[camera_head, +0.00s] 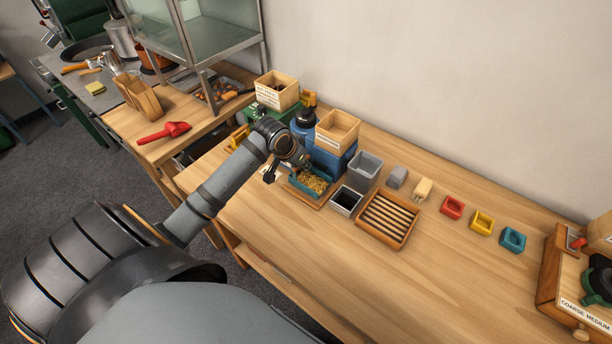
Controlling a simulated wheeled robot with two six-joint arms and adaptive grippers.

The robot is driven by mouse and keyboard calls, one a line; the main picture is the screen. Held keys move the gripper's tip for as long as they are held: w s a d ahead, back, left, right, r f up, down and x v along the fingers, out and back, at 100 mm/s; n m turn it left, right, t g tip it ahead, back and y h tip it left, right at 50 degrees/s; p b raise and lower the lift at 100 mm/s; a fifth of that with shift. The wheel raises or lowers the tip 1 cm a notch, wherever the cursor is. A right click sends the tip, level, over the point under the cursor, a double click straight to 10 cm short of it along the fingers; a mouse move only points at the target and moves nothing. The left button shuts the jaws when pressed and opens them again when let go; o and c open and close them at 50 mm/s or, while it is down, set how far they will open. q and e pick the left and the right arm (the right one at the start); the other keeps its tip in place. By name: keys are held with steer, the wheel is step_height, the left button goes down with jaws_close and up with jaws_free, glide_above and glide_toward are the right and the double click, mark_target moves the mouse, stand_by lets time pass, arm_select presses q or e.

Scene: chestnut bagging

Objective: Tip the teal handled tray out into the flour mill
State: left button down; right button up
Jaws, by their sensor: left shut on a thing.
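The teal handled tray (325,188) holds yellowish pieces and is at the middle of the wooden table, over a wooden board. My left gripper (289,173) is at its left side, shut on it; the fingertips are partly hidden by the wrist. I cannot tell whether the tray touches the board. A wooden machine (567,283) labelled "COARSE MEDIUM", with a dark green round part, stands at the right edge, partly cut off; it looks like the flour mill. My right gripper is not in view.
Just behind the tray is a blue machine with a wooden hopper (338,128). To the right are a grey bin (365,167), a slotted wooden tray (413,239), and red (452,207), yellow (482,222) and teal (513,240) small blocks. The front right tabletop is clear.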

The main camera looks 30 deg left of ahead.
arm_select(q)
steer(key=shift+r+p, duration=1.75)
steer(key=shift+r, duration=0.1)
steer(key=shift+f, duration=0.1)
